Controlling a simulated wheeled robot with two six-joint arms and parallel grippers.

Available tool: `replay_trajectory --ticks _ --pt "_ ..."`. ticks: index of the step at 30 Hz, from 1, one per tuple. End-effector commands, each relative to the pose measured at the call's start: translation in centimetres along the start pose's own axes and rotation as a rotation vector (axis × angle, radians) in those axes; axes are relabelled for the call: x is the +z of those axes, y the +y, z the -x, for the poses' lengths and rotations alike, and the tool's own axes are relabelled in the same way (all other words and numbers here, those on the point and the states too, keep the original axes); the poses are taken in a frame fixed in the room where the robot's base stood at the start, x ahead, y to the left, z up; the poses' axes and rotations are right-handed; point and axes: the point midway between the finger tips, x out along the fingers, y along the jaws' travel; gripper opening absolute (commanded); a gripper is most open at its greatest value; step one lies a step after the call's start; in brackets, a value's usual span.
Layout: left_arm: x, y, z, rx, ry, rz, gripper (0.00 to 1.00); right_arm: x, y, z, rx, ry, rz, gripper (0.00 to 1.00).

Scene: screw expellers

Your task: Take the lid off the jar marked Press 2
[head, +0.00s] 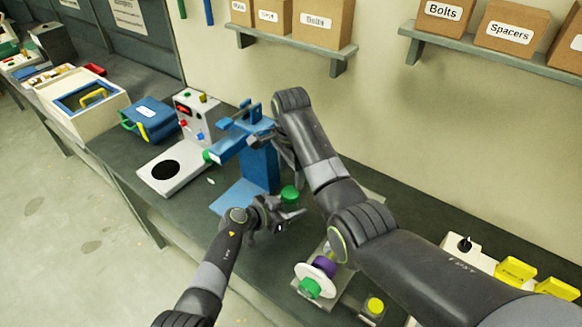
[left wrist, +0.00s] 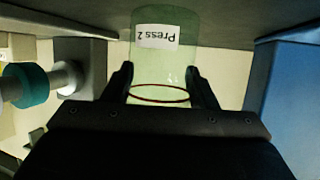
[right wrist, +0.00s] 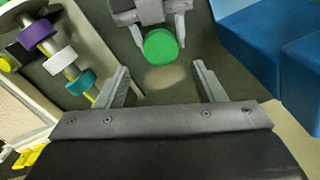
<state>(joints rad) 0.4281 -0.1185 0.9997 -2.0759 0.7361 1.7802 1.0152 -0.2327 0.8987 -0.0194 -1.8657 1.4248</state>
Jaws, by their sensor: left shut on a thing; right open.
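The jar marked Press 2 (left wrist: 165,70) is clear with a greenish tint. Its label reads upside down in the left wrist view. My left gripper (left wrist: 162,88) is shut on the jar, with one finger on each side. The green lid (head: 289,193) shows just above my left gripper (head: 280,212) in the head view. The lid also shows from above in the right wrist view (right wrist: 160,46). My right gripper (right wrist: 160,85) is open and empty, its fingers apart from the lid. In the head view my right arm partly hides its fingertips.
A blue press (head: 262,168) stands just behind the jar. A white scale (head: 172,168) and a control box (head: 195,115) are on the left. Shelf boxes (head: 322,22) are overhead.

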Motion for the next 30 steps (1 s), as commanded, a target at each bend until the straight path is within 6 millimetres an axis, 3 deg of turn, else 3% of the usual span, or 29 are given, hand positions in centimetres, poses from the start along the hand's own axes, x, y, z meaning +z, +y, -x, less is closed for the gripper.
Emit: replay_trajectory --ticks 12,24,30 --pt "0.0 0.0 0.0 -0.001 -0.001 -0.001 0.00 0.0 0.1 -6.1 0.004 -0.001 0.003 0.63" --pt "0.0 0.0 0.0 -0.001 -0.001 -0.001 0.00 0.0 0.1 -7.0 0.002 0.000 0.003 0.63" --pt "0.0 0.0 0.0 -0.001 -0.001 0.000 0.00 0.0 0.1 -7.0 0.002 0.000 0.003 0.39"
